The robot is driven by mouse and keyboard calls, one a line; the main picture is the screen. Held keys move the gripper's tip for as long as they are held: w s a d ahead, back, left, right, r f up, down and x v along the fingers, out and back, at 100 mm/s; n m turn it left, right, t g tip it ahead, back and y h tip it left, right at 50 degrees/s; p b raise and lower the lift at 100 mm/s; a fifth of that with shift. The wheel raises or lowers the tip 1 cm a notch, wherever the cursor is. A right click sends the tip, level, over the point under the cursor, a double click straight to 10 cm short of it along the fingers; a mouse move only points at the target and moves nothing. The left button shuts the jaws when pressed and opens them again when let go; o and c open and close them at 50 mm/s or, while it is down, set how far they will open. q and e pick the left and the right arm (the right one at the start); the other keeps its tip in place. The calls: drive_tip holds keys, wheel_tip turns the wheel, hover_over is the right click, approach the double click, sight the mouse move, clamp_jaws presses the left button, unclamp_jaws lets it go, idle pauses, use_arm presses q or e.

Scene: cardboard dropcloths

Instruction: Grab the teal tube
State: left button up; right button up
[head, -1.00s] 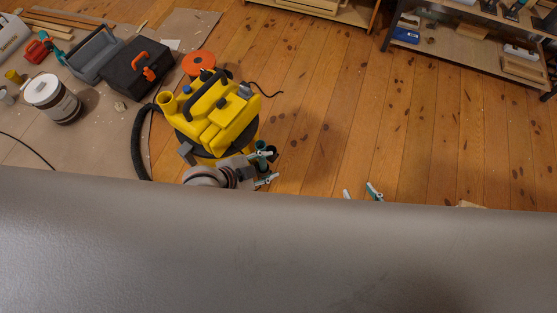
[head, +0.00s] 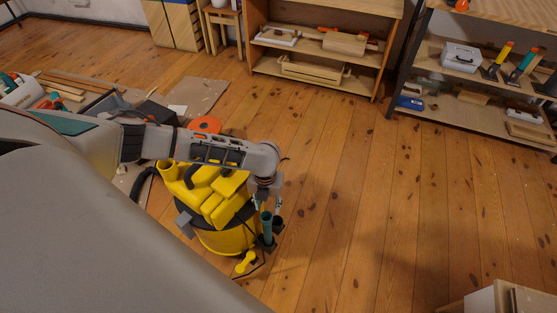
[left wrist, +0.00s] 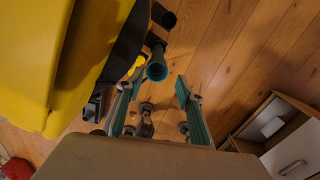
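My left gripper (head: 267,190) is above the tube in the head view. In the left wrist view my left gripper (left wrist: 158,85) is open, with its two teal-lined fingers apart on either side of the tube's end; I see no contact. My right gripper is not in view.
The yellow vacuum body (left wrist: 35,55) is close on the left in the wrist view. A white cabinet (left wrist: 285,140) stands at lower right there. Low wooden shelves (head: 320,65) are at the back. The wooden floor right of the vacuum is clear.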

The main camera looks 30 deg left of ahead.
sight(267, 220)
use_arm(q)
drive_tip(key=shift+s+a+f+b, duration=0.15)
drive_tip(key=shift+f+b, duration=0.35)
drive_tip(key=shift+f, duration=1.05)
drive_tip(key=f, duration=0.2)
drive_tip(key=s+f+b, duration=0.1)
drive_tip(key=f, duration=0.1)
drive_tip(key=shift+f, duration=0.2)
drive_tip(key=shift+w+f+b, duration=0.1)
drive_tip(key=shift+f+b, duration=0.15)
drive_tip(key=shift+b, duration=0.05)
drive_tip(key=shift+w+r, duration=0.1)
drive_tip(key=shift+r, duration=0.1)
clamp_jaws()
